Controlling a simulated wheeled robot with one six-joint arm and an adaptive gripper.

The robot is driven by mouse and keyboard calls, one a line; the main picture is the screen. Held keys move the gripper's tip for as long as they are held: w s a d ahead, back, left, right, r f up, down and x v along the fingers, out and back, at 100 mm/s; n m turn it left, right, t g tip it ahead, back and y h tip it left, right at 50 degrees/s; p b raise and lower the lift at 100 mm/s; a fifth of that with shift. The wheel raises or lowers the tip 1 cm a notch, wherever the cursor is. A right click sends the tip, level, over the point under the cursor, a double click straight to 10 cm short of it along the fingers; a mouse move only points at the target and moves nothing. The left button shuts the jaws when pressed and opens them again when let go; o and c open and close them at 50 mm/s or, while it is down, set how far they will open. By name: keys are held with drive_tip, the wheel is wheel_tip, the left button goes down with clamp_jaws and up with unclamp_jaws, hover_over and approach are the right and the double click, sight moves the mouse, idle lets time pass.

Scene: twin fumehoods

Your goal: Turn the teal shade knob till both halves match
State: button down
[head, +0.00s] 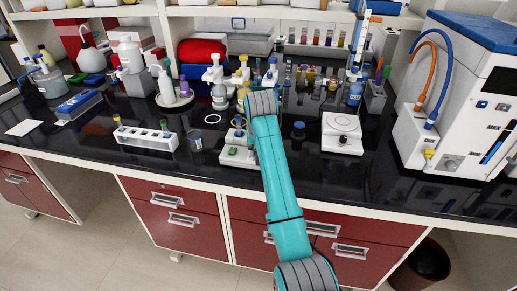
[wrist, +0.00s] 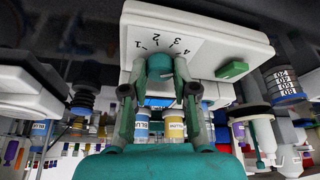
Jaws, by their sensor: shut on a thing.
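The teal shade knob (wrist: 158,68) sits on the face of a white device (wrist: 205,30) in the wrist view. A dial with numbers 1 to 4 is printed around it, and a green button (wrist: 232,69) is beside it. My gripper (wrist: 159,92) is shut on the knob, one finger on each side. The two halves to be matched cannot be made out; a small blue-edged patch shows between my fingers. In the head view the white device (head: 238,158) stands near the bench's front edge, with its knob and my gripper hidden behind my teal arm.
A white tube rack (head: 146,138) and a small jar (head: 195,140) stand left of the device. A white balance-like instrument (head: 341,133) stands to the right. Bottles and vials crowd the bench behind. The black bench top (head: 215,172) is clear along the front.

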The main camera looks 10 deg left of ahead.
idle(0.3)
drive_tip(key=c, duration=1.2)
unclamp_jaws()
drive_tip(key=v, duration=1.2)
drive_tip(key=shift+a, duration=0.1)
